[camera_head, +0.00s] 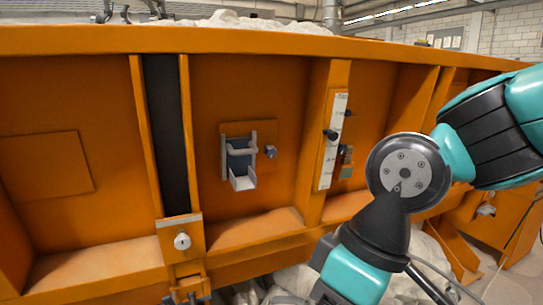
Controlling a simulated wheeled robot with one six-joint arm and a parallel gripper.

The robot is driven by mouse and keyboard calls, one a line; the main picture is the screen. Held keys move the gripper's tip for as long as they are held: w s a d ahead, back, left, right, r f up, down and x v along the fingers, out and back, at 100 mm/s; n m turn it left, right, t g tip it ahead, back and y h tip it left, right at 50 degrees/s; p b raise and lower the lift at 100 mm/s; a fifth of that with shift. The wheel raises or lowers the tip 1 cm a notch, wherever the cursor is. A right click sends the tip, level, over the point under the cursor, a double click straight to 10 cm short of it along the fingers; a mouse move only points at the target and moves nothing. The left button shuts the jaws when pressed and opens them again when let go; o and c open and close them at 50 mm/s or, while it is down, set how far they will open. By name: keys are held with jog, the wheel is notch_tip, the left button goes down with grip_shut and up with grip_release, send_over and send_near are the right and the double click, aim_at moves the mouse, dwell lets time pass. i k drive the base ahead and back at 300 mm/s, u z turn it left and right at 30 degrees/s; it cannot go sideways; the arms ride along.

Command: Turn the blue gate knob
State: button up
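The blue-grey knob (271,151) is a small piece on the orange side wall of the sandbed. It sits just right of a small metal chute (243,183) with a dark blue gate plate (238,160) behind it. Both are mounted on a square orange plate. Nothing covers the knob. My teal and black arm comes in from the right and bends down out of the bottom edge. My gripper is out of the picture, so its state and its distance from the knob are hidden.
Right of the knob, an upright rib carries a white labelled strip (328,165) with a black knob (330,135). Left is a dark vertical channel (166,130) above a bracket with a round silver knob (182,241). The wall between the knob and my arm has projecting ribs.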

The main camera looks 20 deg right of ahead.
aim_at(270, 152)
jog(key=u, duration=1.35)
jog(key=i, duration=0.65)
jog(key=z, duration=2.3)
